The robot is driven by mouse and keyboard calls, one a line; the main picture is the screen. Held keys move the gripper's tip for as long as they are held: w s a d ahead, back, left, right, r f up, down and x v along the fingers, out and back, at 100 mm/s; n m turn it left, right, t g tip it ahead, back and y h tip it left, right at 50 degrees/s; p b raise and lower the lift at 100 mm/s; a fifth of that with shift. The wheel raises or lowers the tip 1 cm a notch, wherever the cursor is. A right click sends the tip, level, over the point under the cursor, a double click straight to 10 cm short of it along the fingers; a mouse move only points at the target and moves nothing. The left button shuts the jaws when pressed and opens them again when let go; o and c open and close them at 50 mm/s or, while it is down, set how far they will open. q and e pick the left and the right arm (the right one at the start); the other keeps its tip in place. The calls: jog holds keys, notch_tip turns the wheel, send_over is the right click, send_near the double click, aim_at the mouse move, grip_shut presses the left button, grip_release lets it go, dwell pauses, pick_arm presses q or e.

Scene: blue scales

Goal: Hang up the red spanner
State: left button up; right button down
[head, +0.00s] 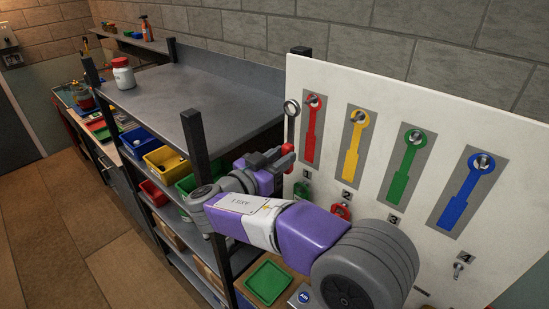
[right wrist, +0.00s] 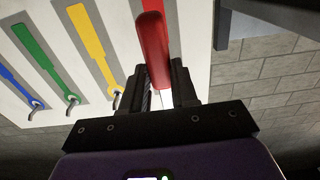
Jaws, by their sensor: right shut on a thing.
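The red spanner has a red handle (head: 287,156) and a bare metal ring end (head: 291,108). My right gripper (head: 284,160) is shut on the handle and holds the spanner upright, ring up. Its handle also shows between the fingers in the right wrist view (right wrist: 152,50). The ring is just left of the red spanner outline (head: 312,130) on the white board (head: 385,85); I cannot tell its gap from the board. A metal peg (head: 314,100) sits at the top of that outline and nothing hangs on it. My left gripper is out of view.
Yellow (head: 355,145), green (head: 408,167) and blue (head: 467,190) outlines, each with a peg, lie further right. Lower hooks hold a green thing (head: 301,191) and a red thing (head: 341,211). A grey shelf unit (head: 200,90) with bins stands left of the board.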

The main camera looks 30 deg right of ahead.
aim_at(295, 148)
jog(key=shift+p+x, duration=0.6)
jog(key=shift+x, duration=0.65)
jog(key=shift+p+x, duration=1.15)
jog(key=shift+x, duration=0.35)
jog(key=shift+w+d+f+b, duration=0.2)
jog(key=shift+d+f+b, duration=0.35)
jog(key=shift+b, duration=0.45)
jog(key=c, duration=0.8)
grip_release()
